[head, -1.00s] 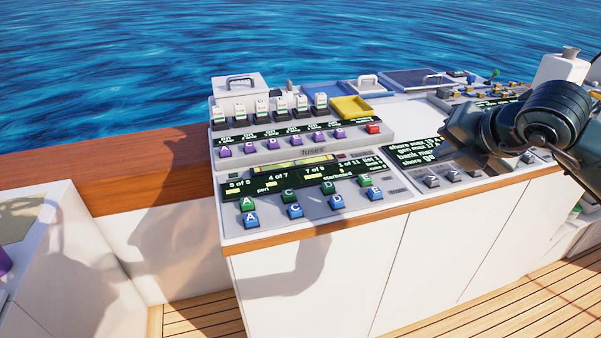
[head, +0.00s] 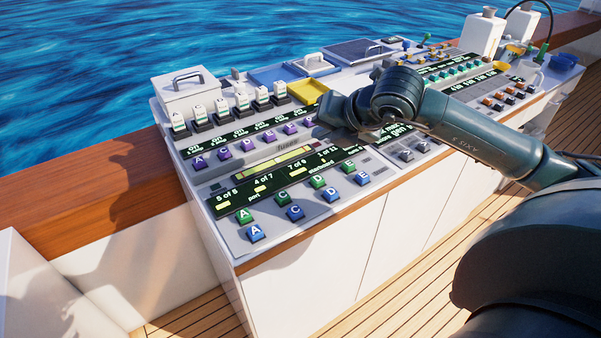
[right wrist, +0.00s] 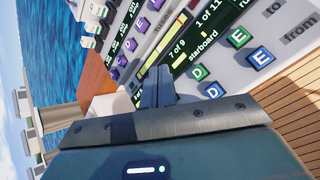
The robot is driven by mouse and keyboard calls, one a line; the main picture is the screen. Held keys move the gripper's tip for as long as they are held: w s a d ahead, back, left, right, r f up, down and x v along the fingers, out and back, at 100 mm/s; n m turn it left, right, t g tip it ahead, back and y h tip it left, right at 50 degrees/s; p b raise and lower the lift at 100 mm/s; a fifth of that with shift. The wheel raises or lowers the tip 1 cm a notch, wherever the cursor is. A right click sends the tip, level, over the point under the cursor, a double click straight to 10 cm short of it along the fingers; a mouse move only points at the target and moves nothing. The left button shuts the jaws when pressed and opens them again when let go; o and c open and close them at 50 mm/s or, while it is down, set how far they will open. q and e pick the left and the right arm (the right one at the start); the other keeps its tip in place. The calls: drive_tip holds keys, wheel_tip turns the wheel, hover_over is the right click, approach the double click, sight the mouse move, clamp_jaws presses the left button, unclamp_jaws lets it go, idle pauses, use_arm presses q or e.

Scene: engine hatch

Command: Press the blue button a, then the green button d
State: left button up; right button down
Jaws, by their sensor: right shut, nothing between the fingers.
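The blue button A (head: 256,233) is at the near left end of the lower button rows on the console. The green button D (head: 317,182) is in the upper of those rows, just above a blue D. The green D also shows in the right wrist view (right wrist: 200,73). My right gripper (head: 332,112) is above the console, over the display area behind the buttons, apart from both buttons. Its fingers are together and empty in the right wrist view (right wrist: 155,88). My left gripper is not in view.
Other green and blue buttons, such as the blue D (head: 331,195), sit close around. Purple buttons (head: 245,145) and upright white switches (head: 220,113) stand farther back. A yellow tray (head: 308,91) is behind my gripper. White bottles (head: 482,32) stand at the back right.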

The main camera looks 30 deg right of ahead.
sight(321, 181)
idle(0.4)
